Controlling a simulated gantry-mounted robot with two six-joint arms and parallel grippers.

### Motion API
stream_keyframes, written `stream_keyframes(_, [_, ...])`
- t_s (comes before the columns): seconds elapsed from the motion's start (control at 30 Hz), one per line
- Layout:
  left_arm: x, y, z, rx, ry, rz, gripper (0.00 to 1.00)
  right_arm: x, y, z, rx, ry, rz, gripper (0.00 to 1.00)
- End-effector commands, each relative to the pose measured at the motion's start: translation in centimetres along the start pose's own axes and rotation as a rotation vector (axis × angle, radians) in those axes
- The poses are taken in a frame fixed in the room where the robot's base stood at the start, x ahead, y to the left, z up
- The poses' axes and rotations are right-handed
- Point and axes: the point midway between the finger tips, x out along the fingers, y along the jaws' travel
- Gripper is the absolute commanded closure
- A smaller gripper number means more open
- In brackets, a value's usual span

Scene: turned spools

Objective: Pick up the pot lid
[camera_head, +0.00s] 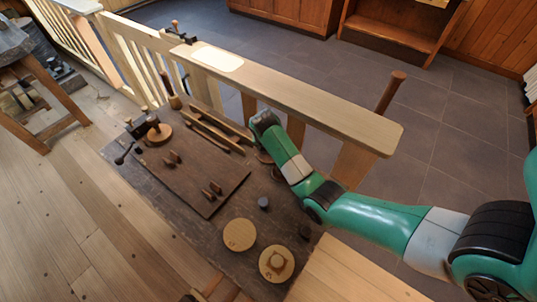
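The fingers of my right gripper are hidden or too small to make out. My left gripper is not in view.
A dark panel with small wooden pieces (190,175) lies mid-board. A knobbed wooden piece (158,131) and long wooden strips (212,132) are at the back. A small dark cylinder (263,203) stands behind the discs. A pale wooden rail (300,95) runs along the far side.

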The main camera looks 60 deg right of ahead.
Motion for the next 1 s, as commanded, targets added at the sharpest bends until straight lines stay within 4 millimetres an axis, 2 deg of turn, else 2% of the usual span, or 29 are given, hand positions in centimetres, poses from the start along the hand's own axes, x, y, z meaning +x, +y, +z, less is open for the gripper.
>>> stream_keyframes(0.07, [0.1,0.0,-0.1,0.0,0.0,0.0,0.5,-0.1,0.0,0.0,0.0,0.0,0.0,0.4])
stream_keyframes(0.4, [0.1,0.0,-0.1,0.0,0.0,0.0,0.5,-0.1,0.0,0.0,0.0,0.0,0.0,1.0])
stream_keyframes(0.8, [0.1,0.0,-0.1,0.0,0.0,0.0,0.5,-0.2,0.0,0.1,0.0,-0.001,0.001,1.0])
stream_keyframes(1.0, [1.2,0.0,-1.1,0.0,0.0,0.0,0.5,-2.0,0.0,0.8,0.001,-0.002,0.002,1.0])
